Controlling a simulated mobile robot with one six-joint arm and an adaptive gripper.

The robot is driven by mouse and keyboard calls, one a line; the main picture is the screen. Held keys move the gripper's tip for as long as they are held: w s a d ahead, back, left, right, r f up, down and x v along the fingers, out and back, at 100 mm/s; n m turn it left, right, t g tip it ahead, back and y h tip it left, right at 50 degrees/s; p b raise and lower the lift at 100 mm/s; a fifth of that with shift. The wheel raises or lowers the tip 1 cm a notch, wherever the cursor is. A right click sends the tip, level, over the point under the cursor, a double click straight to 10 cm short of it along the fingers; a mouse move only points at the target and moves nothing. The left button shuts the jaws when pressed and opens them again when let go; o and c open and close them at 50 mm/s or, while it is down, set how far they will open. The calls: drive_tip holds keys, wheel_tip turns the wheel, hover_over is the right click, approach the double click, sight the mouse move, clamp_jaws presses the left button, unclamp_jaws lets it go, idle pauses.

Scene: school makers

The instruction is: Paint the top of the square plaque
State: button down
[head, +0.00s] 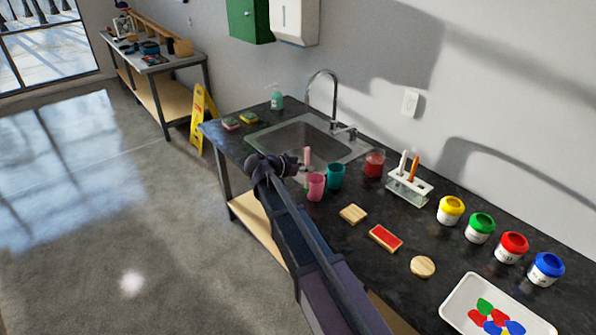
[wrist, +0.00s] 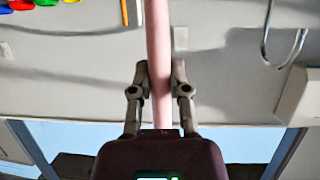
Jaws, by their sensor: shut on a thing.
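The square plaque (head: 353,214) lies flat on the dark counter in the head view, its top bare light wood. My gripper (head: 302,166) is over the counter at the sink's front edge, left of the plaque and apart from it. It is shut on a pink brush handle (head: 307,155). In the wrist view, my gripper (wrist: 160,82) has its two fingers on either side of the pink handle (wrist: 159,40). The brush's tip is not clear. Paint pots in yellow (head: 451,209), green (head: 480,227), red (head: 512,246) and blue (head: 546,268) stand at right.
A rectangular plaque (head: 385,238) with a red top and a bare round plaque (head: 422,266) lie nearby. Pink (head: 315,187) and teal (head: 336,176) cups, a jar of red liquid (head: 375,164) and a brush rack (head: 408,188) stand behind. A white palette tray (head: 462,296) holds colour patches.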

drive_tip(key=s+d+f+m+g+b, duration=0.1)
drive_tip(key=d+f+b, duration=0.1)
drive_tip(key=d, duration=0.6)
drive_tip(key=s+d+f+m+g+h+b, duration=0.1)
drive_tip(key=d+f+g+b, duration=0.1)
drive_tip(key=d, duration=0.7)
drive_tip(key=shift+s+d+f+m+h, duration=0.15)
drive_tip(key=shift+d+f+m+h, duration=0.15)
drive_tip(key=shift+m, duration=0.1)
drive_tip(key=shift+f+b, duration=0.45)
drive_tip(key=shift+w+a+f+b, duration=1.7)
drive_tip(key=shift+w+f+b, duration=0.25)
drive_tip(key=shift+f+b, duration=0.6)
drive_tip(key=s+d, duration=0.1)
drive_tip(key=d, duration=0.5)
drive_tip(key=shift+s, duration=0.25)
idle(1.7)
